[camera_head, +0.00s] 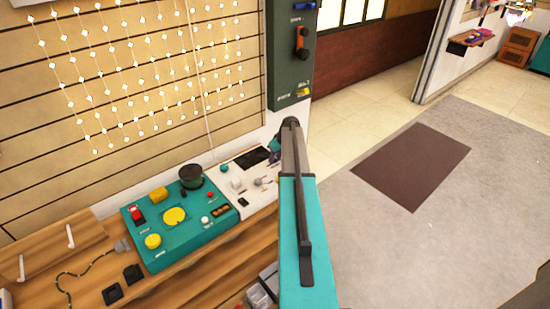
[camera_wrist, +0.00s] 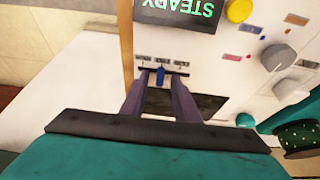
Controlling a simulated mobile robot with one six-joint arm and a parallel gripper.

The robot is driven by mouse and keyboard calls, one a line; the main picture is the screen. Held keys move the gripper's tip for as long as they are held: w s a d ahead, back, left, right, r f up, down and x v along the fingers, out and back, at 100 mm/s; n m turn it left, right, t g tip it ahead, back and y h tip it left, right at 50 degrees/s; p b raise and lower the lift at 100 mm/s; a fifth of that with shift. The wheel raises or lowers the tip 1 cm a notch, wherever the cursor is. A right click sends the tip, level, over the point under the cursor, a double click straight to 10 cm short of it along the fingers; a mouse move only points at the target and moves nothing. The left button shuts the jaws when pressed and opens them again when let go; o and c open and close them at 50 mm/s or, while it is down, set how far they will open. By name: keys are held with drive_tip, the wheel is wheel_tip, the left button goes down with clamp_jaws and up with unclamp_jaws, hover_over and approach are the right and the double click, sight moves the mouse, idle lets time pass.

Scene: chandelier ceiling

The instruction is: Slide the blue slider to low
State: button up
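In the wrist view a small blue slider (camera_wrist: 160,76) stands in a short dark track (camera_wrist: 150,69) on a white panel (camera_wrist: 235,85). It sits near the middle of the track, beside the middle of three small labels, which are too small to read. My gripper (camera_wrist: 160,80) is open, with one dark finger on each side of the slider and a visible gap to it. In the head view the white panel (camera_head: 228,188) is partly covered by my arm; the gripper (camera_head: 275,153) shows only in part at its far right end, and the slider cannot be made out.
A screen (camera_wrist: 180,12) reads STEADY upside down, near a yellow button (camera_wrist: 238,10) and a grey knob (camera_wrist: 278,57). A teal control box (camera_head: 170,245) stands left of the white panel on the wooden bench (camera_head: 190,285). A dark wall panel (camera_head: 290,75) rises behind.

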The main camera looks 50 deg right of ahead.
drive_tip(key=shift+c, duration=0.4)
clamp_jaws()
drive_tip(key=shift+w+a+b, duration=0.2)
drive_tip(key=shift+a+b, duration=0.45)
drive_tip(key=shift+a, duration=1.1)
drive_tip(key=shift+o, duration=0.4)
unclamp_jaws()
drive_tip(key=shift+a, duration=0.1)
drive_tip(key=shift+s+r, duration=0.1)
